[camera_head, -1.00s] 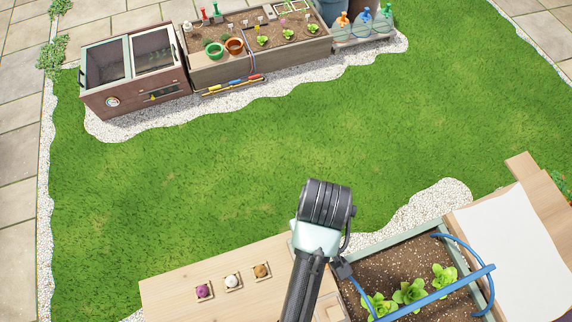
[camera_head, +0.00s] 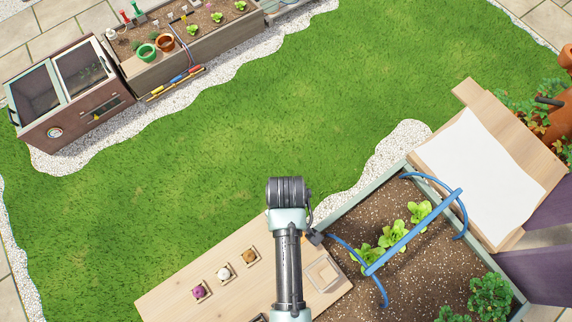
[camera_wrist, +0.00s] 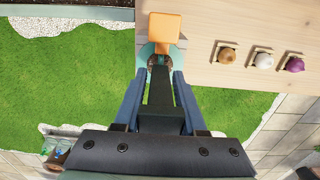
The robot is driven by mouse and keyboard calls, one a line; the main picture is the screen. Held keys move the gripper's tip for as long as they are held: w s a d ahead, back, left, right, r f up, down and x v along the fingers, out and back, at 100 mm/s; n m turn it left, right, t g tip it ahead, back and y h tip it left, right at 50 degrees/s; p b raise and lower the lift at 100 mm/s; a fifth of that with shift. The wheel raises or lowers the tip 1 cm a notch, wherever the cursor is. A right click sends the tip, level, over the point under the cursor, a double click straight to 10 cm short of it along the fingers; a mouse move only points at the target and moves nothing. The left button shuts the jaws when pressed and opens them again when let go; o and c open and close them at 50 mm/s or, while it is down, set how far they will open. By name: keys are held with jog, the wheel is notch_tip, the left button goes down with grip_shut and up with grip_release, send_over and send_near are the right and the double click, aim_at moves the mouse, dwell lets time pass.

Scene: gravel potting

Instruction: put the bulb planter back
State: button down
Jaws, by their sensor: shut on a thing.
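In the wrist view my gripper (camera_wrist: 160,76) is shut on the bulb planter. Its orange block-shaped part (camera_wrist: 163,27) shows beyond the fingertips, with teal and brown parts close to the tips; the rest is hidden by the fingers. The planter is held at the edge of the wooden worktop (camera_wrist: 215,70), and I cannot tell its height above it. In the head view the arm covers part of the worktop (camera_head: 225,262), and gripper and planter cannot be made out there.
Purple, white and brown bulbs sit in small holders (camera_head: 200,292) on the worktop. To the right, a soil bed (camera_head: 425,240) holds lettuces under a blue bar (camera_head: 410,235) with hoops, beside a white sheet (camera_head: 480,175). Lawn (camera_head: 210,180) is clear beyond.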

jog(key=shift+c, duration=2.4)
grip_release()
jog(key=shift+f, duration=0.1)
